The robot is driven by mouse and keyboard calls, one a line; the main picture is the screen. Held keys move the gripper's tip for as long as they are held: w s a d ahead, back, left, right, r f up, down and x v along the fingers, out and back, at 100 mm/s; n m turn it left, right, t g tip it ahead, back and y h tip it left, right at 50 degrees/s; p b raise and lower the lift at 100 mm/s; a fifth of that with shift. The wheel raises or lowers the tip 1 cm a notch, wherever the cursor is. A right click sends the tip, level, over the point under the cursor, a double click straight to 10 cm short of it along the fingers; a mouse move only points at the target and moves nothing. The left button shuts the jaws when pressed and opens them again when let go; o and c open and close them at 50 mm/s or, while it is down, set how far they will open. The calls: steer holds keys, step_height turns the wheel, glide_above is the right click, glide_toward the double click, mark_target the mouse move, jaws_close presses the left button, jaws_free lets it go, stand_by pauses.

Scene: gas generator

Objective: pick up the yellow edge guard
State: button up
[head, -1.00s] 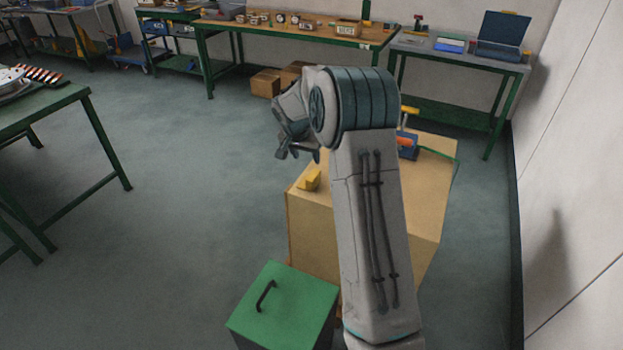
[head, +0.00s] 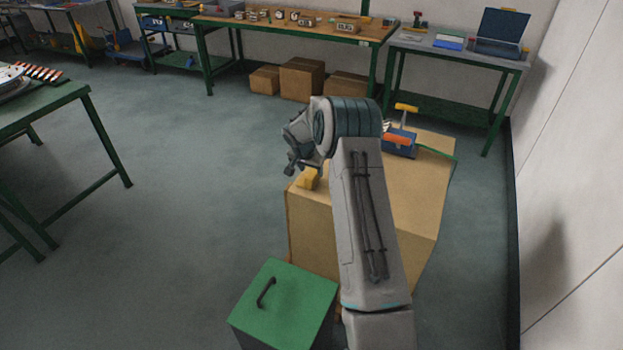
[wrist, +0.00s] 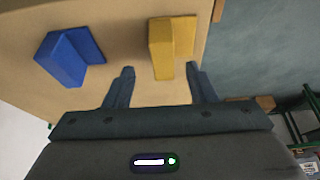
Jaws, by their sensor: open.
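The yellow edge guard (wrist: 172,48) is an L-shaped piece on the cardboard-coloured box top, near its edge. In the wrist view it lies just ahead of my gripper (wrist: 160,82), roughly between the lines of the two fingers but nearer the right one. My gripper is open and empty, with the fingertips short of the guard. In the head view the yellow guard (head: 308,179) sits at the box's left corner, and my gripper (head: 297,168) is above and close to it. A blue L-shaped guard (wrist: 70,57) lies to the left in the wrist view.
The large box (head: 420,185) carries a blue and orange tool with a yellow handle (head: 402,138). A green bin with a handle (head: 285,305) stands in front. Benches stand at the back and left, with cardboard boxes (head: 302,79) beneath. The floor to the left is open.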

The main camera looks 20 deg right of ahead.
mark_target(312, 173)
steer(key=shift+w+p+x, duration=0.1)
steer(key=shift+p+x, duration=0.3)
steer(key=shift+x, duration=0.85)
steer(key=shift+w+p+x, duration=0.15)
steer(key=shift+p+x, duration=0.25)
steer(key=shift+x, duration=0.8)
steer(key=c, duration=1.1)
steer(key=shift+o, duration=0.2)
steer(key=shift+r, duration=0.2)
